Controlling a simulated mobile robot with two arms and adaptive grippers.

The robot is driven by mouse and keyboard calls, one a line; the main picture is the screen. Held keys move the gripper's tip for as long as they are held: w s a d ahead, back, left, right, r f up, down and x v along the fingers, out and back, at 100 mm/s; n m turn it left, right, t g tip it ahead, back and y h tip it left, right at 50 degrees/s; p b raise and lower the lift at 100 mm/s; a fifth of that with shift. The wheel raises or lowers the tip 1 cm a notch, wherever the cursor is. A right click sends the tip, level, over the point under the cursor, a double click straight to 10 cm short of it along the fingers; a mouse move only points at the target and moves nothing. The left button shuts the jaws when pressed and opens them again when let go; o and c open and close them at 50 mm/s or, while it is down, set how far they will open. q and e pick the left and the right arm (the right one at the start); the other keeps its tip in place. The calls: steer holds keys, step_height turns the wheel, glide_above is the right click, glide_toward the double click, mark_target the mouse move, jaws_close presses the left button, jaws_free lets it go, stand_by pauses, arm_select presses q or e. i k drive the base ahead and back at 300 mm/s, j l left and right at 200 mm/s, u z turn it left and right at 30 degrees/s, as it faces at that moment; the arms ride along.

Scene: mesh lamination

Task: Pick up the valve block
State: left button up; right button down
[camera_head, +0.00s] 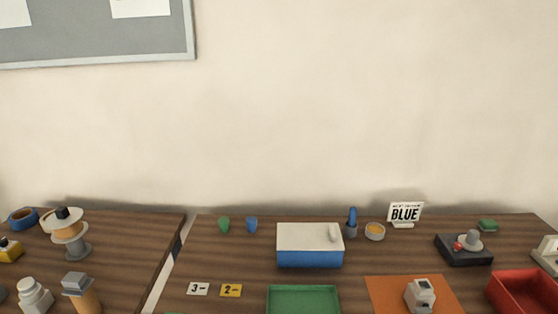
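A small pale grey block (420,296) with a dark spot on top stands on the orange mat (384,289) at the lower right. It looks like the valve block, though the view is too small to be sure. Its lower edge is close to the bottom of the picture. Another pale piece (548,252) is cut off by the right edge, and I cannot tell what it is. Neither my left nor my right gripper shows in the head view.
A green tray (303,288) lies left of the mat, and a red bin (524,290) to its right. A gap separates the left table.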

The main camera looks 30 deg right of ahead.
mark_target(420, 292)
steer(key=z, duration=2.05)
steer(key=i+l+u, duration=0.15)
steer(key=l+u, duration=0.15)
steer(key=i+l+u, duration=0.1)
steer(key=l+u, duration=0.5)
